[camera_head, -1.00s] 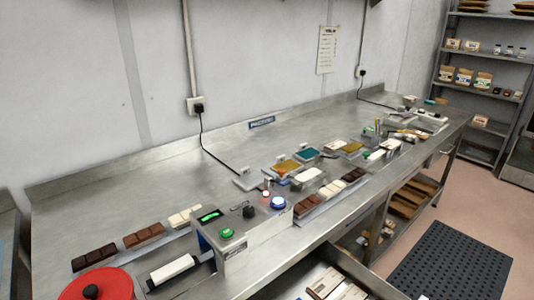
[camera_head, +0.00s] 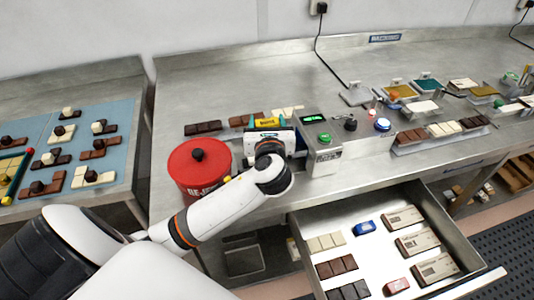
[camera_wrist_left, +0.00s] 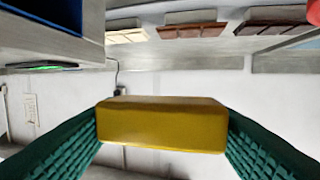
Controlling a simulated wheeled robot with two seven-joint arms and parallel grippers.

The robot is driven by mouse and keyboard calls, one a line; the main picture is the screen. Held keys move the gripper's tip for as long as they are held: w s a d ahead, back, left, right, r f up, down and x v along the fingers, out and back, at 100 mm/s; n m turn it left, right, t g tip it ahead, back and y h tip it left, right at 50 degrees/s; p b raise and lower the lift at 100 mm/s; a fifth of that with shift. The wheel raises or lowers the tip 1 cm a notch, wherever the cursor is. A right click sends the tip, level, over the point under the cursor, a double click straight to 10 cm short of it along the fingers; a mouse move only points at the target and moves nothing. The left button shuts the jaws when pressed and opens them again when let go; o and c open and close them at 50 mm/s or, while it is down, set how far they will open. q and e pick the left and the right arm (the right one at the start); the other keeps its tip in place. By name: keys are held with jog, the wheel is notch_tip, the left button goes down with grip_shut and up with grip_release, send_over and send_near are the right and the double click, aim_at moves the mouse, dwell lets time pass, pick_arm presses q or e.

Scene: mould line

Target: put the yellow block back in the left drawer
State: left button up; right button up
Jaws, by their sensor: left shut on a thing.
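The yellow block (camera_wrist_left: 162,126) is held between the green fingertips of my left gripper in the left wrist view. In the head view my left gripper (camera_head: 268,124) is over the bench beside the control box, with the yellow block (camera_head: 266,122) partly hidden by the wrist. The open drawer (camera_head: 306,240) is below the bench front, to the right of and nearer than the gripper. My right gripper is out of view.
A red lidded bin (camera_head: 186,172) stands left of my wrist. The grey control box (camera_head: 325,155) stands right of it. Chocolate bars (camera_head: 203,128) lie behind. A blue board (camera_head: 110,130) with several small pieces is at the far left. The drawer has bare floor between items.

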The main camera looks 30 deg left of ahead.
pick_arm(q)
jog(key=shift+w+a, duration=0.1)
jog(key=shift+a, duration=0.05)
notch_tip(320, 180, down, 5)
jog(key=shift+f, duration=0.1)
jog(key=shift+f+p, duration=0.3)
jog(key=shift+f, duration=1.85)
jog(key=shift+f, duration=0.1)
jog(key=o, duration=1.1)
jog(key=shift+c, duration=0.2)
jog(key=shift+f, duration=0.1)
